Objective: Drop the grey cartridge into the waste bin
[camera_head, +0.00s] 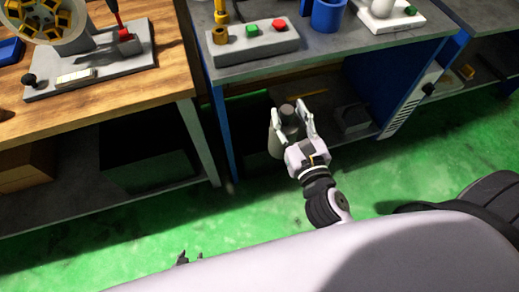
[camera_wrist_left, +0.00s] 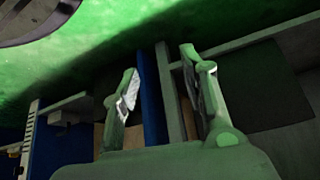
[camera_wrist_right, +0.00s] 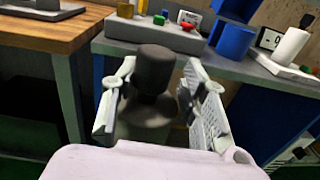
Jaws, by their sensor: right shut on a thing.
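The grey cartridge (camera_wrist_right: 153,72) is a dark cylinder with a narrower upper part and a wider base. It stands between the fingers of my right gripper (camera_wrist_right: 152,92), which is shut on it. In the head view the cartridge (camera_head: 275,140) and my right gripper (camera_head: 292,125) are in front of the blue-legged bench, below its top. My left gripper (camera_wrist_left: 160,88) is open and empty, with its fingers apart. In the head view only the tips of my left gripper (camera_head: 187,258) show at the lower edge. I cannot clearly identify a waste bin.
A grey bench (camera_head: 375,50) carries a blue cup-like container (camera_head: 328,14), a button box (camera_head: 255,42) and a white cylinder on a base. A wooden workbench (camera_head: 172,65) is at the left. Lower shelves hold boxes. The green floor (camera_head: 245,205) in front is open.

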